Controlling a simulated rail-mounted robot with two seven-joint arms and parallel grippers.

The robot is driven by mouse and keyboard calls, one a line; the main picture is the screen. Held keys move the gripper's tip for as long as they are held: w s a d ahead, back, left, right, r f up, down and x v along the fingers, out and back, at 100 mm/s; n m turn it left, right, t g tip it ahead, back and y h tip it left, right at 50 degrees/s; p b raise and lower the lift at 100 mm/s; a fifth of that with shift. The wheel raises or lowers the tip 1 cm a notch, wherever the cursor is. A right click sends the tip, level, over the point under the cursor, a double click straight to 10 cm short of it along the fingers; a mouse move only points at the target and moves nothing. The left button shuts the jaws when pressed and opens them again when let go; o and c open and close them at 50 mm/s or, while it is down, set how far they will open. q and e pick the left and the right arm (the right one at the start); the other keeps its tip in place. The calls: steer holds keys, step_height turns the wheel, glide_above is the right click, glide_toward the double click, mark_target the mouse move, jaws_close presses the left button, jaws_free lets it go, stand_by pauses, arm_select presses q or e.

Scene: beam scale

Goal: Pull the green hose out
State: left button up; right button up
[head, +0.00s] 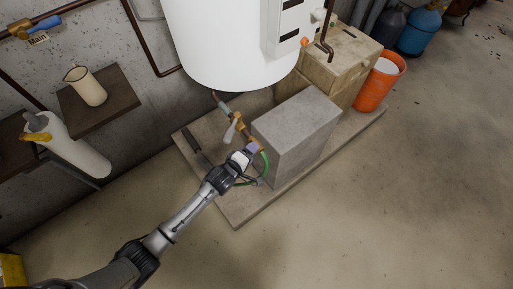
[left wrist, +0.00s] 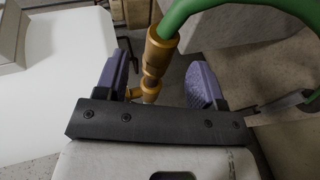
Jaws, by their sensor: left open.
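The green hose (head: 265,165) hangs in a short curve beside the grey block below the white tank. In the left wrist view the green hose (left wrist: 240,9) runs from the top of a brass fitting (left wrist: 160,48) off to the upper right. My left gripper (head: 251,148) is at the hose end by the brass valve (head: 238,119). Its purple-padded fingers (left wrist: 160,80) are apart, with the brass fitting showing between them. I cannot tell whether either finger touches it. The gripper hides part of the hose in the head view. My right gripper is not in view.
The white tank (head: 235,40) stands above. The grey block (head: 293,130) sits close to the right of the gripper on a low slab (head: 238,213). An orange bucket (head: 378,88) stands farther right. Wall shelves (head: 105,105) are at left. The front floor is clear.

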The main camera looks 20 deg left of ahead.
arm_select(q)
steer(key=shift+b+x, duration=0.3)
steer(key=shift+x, duration=1.8)
steer(key=shift+c, duration=0.3)
steer(key=c, duration=1)
